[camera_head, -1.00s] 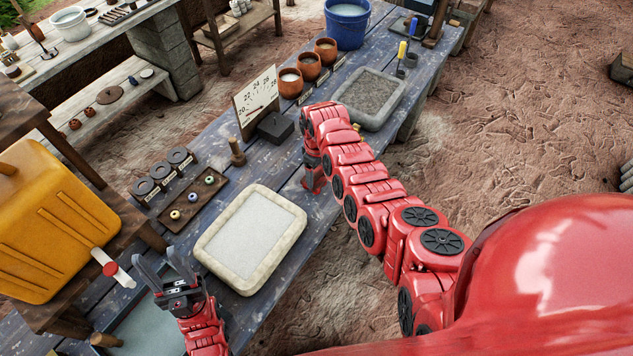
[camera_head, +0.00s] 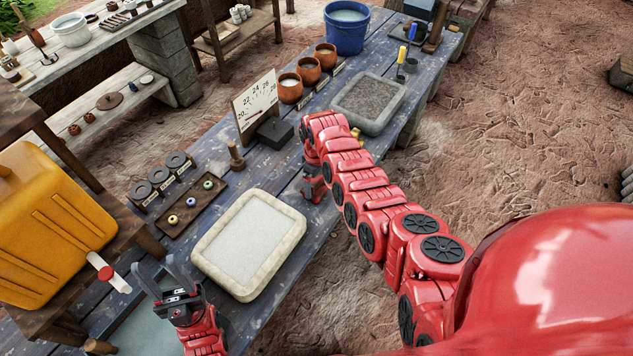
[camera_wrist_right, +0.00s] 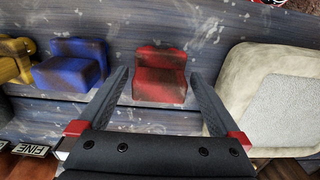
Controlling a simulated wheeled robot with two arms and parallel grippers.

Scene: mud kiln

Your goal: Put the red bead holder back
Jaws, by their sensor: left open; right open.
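The red bead holder (camera_wrist_right: 160,85), a small stepped block, stands on the blue-grey plank table in the right wrist view. My right gripper (camera_wrist_right: 160,72) is open, its two fingers pointing at the holder, one to each side of it in the picture. I cannot tell how far away it is. In the head view my right gripper (camera_head: 313,188) hangs low over the table, and the red holder cannot be made out there. My left gripper (camera_head: 153,263) is open and empty near the table's front left, beside the pale tray.
In the right wrist view a blue holder (camera_wrist_right: 72,68) and a yellow holder (camera_wrist_right: 15,60) stand left of the red one; a pale tray (camera_wrist_right: 238,110) is close right. The head view shows a gauge board (camera_head: 256,100), clay cups (camera_head: 308,70) and a yellow jug (camera_head: 50,225).

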